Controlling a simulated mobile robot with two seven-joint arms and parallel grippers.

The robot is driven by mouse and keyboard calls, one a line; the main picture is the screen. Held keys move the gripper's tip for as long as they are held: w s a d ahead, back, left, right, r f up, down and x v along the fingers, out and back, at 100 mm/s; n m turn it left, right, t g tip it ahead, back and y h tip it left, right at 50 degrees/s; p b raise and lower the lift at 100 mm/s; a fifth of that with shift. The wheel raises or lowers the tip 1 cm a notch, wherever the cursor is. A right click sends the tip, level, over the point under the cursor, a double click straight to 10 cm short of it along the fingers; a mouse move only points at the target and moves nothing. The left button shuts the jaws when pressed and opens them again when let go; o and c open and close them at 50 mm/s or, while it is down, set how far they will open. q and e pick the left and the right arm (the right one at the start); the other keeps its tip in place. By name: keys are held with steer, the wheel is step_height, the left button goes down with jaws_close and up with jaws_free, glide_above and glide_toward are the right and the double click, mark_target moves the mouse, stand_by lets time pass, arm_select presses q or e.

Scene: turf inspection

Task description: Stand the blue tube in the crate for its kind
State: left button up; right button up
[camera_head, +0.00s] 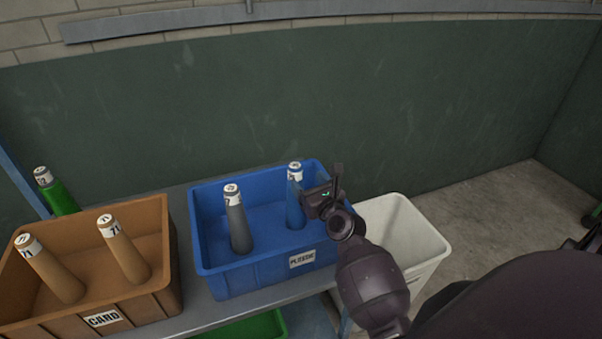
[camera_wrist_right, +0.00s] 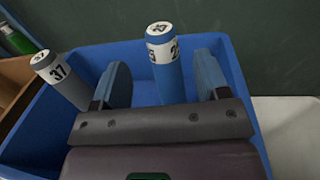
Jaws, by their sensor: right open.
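The blue tube (camera_head: 295,205) stands nearly upright inside the blue crate labelled PLASTIC (camera_head: 234,277), towards its right side. In the right wrist view the blue tube (camera_wrist_right: 167,75) rises between the two fingers, with a white numbered band at its top. My right gripper (camera_head: 312,192) is open at the tube's upper part; the fingers (camera_wrist_right: 163,85) stand apart on either side of it. A grey tube (camera_head: 238,225) leans in the same crate to the left, and it also shows in the right wrist view (camera_wrist_right: 62,82). My left gripper is not in view.
A brown crate labelled CARD (camera_head: 165,285) holds two tan tubes (camera_head: 124,250) at the left. A green tube (camera_head: 58,192) stands behind it. A white bin (camera_head: 425,238) is right of the blue crate. A green crate (camera_head: 255,326) sits below the bench (camera_head: 205,318).

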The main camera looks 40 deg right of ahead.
steer(key=s, duration=0.4)
steer(key=shift+s+a, duration=0.1)
steer(key=shift+a, duration=0.15)
stand_by(0.4)
